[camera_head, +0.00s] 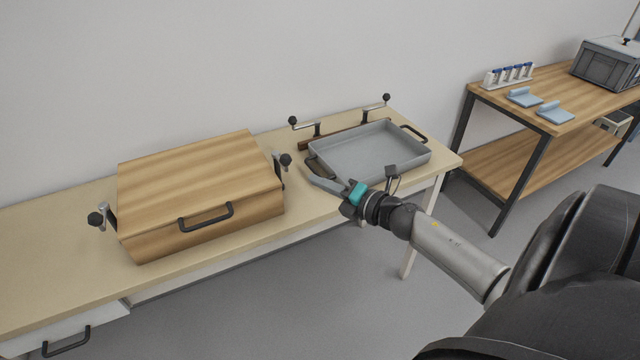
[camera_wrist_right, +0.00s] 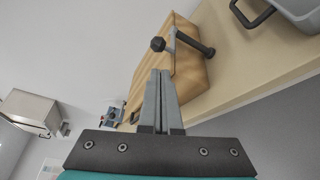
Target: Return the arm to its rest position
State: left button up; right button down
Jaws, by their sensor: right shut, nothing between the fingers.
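My right arm (camera_head: 455,258) reaches in from the lower right in the head view. Its gripper (camera_head: 312,172) is at the front left of the grey tray, between the tray and the wooden box. In the right wrist view the two fingers of the gripper (camera_wrist_right: 161,75) lie together, shut, with nothing between them. The box's black-knobbed handle (camera_wrist_right: 158,44) shows just beyond the fingertips there; I cannot tell the exact gap. My left gripper is not in view.
A closed wooden box (camera_head: 200,185) stands on the long table (camera_head: 60,250). The grey tray (camera_head: 425,157) sits at the table's right end, with knobbed cranks behind it. A second workbench (camera_head: 490,82) holds a vial rack (camera_head: 508,76), blue pieces (camera_head: 523,97) and a grey crate (camera_head: 606,65).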

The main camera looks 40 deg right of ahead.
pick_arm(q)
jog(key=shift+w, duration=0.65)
